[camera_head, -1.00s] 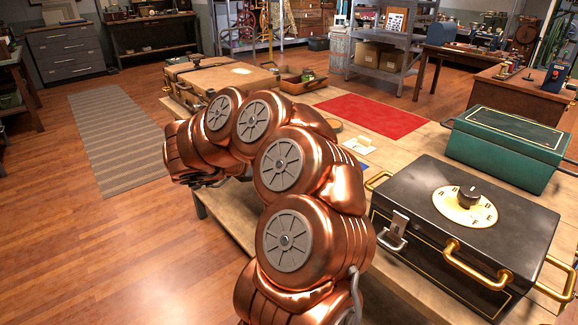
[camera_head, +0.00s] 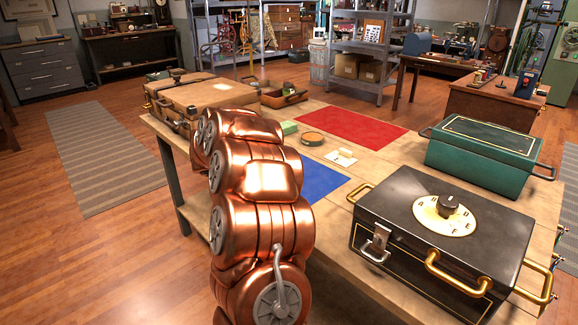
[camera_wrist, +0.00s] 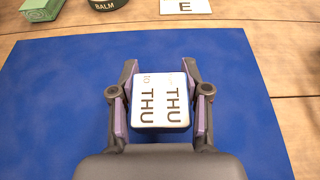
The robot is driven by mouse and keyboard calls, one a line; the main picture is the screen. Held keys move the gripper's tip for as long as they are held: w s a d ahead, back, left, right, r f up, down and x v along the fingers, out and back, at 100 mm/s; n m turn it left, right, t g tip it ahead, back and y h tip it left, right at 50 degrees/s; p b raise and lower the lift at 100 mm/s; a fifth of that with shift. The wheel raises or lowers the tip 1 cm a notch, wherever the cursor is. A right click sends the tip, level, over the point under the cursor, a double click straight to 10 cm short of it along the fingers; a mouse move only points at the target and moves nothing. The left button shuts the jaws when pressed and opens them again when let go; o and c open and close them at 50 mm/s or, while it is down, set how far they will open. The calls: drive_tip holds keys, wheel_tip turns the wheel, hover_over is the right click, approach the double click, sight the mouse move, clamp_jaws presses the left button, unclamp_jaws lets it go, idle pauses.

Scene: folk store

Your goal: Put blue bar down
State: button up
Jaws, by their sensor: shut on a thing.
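My gripper (camera_wrist: 160,70) shows in the wrist view, shut on a white block (camera_wrist: 160,104) with rounded corners. The block's pale face reads "THU" twice in dark letters, with small red marks. A blue mat (camera_wrist: 62,110) spreads beneath the gripper and block. I cannot tell whether the block touches it. In the head view, the blue mat (camera_head: 325,179) lies on the wooden table, and my copper arm hides the gripper and block.
A green box (camera_wrist: 42,9), a round balm tin (camera_head: 312,139) and a white card marked E (camera_wrist: 185,5) lie beyond the mat. A red mat (camera_head: 352,127), black strongbox (camera_head: 400,255), green chest (camera_head: 482,150) and brown case (camera_head: 210,94) also occupy the table.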

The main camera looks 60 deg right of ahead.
drive_tip(key=shift+w+d, duration=0.1)
drive_tip(key=shift+d, duration=1.05)
drive_tip(key=shift+f, duration=1.8)
drive_tip(key=shift+f, duration=0.15)
drive_tip(key=o, duration=1.1)
drive_tip(key=shift+r, duration=0.2)
drive_tip(key=shift+w+a+r, duration=0.1)
drive_tip(key=shift+a, duration=0.05)
drive_tip(key=v, duration=1.1)
drive_tip(key=shift+a, duration=0.4)
